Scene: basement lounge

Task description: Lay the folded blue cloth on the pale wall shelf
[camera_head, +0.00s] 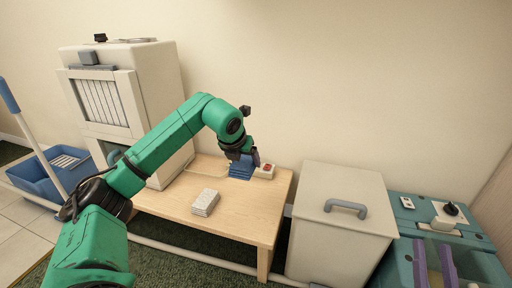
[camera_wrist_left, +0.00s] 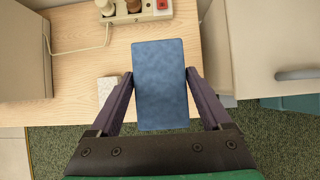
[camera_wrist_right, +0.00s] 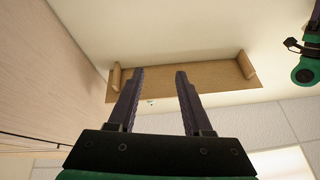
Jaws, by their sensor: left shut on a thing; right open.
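The folded blue cloth (camera_wrist_left: 158,85) is a flat rectangle held between the fingers of my left gripper (camera_wrist_left: 158,78). In the head view the cloth (camera_head: 240,170) is partly hidden by my left gripper (camera_head: 240,154), over the back of the low wooden table. It looks raised off the tabletop, though the gap is hard to judge. My right gripper (camera_wrist_right: 156,72) is open and empty; its fingers also show at the lower right of the head view (camera_head: 432,250). A wooden wall shelf (camera_wrist_right: 205,80) with two end brackets shows beyond them. The shelf is not in the head view.
The low table (camera_head: 225,222) bears a white stack (camera_head: 205,202) and a power strip (camera_head: 265,171) with a red switch. A pale lidded box (camera_head: 335,235) and a teal unit (camera_head: 480,240) stand right. A tall pale cabinet (camera_head: 160,95) and blue bucket (camera_head: 40,180) stand left.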

